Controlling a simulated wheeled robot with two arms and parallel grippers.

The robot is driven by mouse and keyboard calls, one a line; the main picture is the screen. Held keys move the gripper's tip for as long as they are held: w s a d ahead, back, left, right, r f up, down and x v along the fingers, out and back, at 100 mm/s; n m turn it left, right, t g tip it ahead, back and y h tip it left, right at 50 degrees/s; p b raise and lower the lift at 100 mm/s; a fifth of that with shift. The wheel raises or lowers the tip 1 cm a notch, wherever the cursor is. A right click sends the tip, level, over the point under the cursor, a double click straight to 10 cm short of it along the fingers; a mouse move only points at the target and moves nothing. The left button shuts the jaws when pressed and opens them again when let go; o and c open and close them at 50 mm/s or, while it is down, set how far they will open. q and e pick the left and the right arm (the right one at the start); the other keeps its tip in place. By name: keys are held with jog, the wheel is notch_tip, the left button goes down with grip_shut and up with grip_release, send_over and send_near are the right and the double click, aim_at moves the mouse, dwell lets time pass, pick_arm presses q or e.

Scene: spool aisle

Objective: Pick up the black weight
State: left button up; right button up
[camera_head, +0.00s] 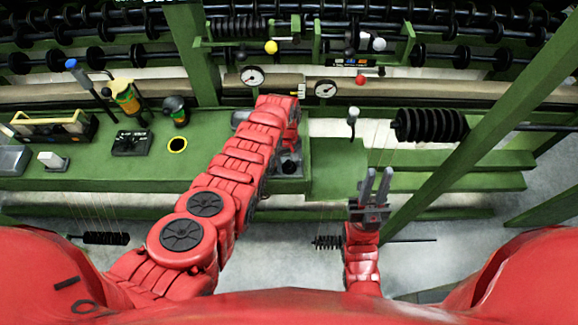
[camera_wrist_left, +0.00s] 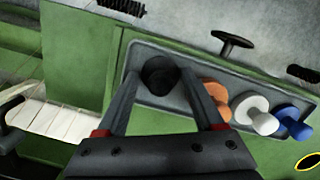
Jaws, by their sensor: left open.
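The black weight (camera_wrist_left: 160,74) is a dark round piece at the left end of a grey tray, and it shows between my left gripper's (camera_wrist_left: 160,84) two fingers in the left wrist view. The fingers are apart, one on each side of it; whether they touch it I cannot tell. In the head view a dark round piece (camera_head: 289,168), which looks like the same weight, shows below the end of my left arm; the left fingers are mostly hidden there. My right gripper (camera_head: 376,182) is open and empty, its fingers pointing up, right of the green bench.
The grey tray (camera_wrist_left: 205,112) also holds orange (camera_wrist_left: 217,98), white (camera_wrist_left: 254,113) and blue (camera_wrist_left: 294,122) weights. A black handle (camera_wrist_left: 233,42) stands behind it. A green slanted post (camera_head: 480,125) and a black spool (camera_head: 432,125) are near my right gripper.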

pick_arm(q)
grip_shut()
dwell(0.3)
jog(key=shift+r, duration=0.15)
dwell(0.3)
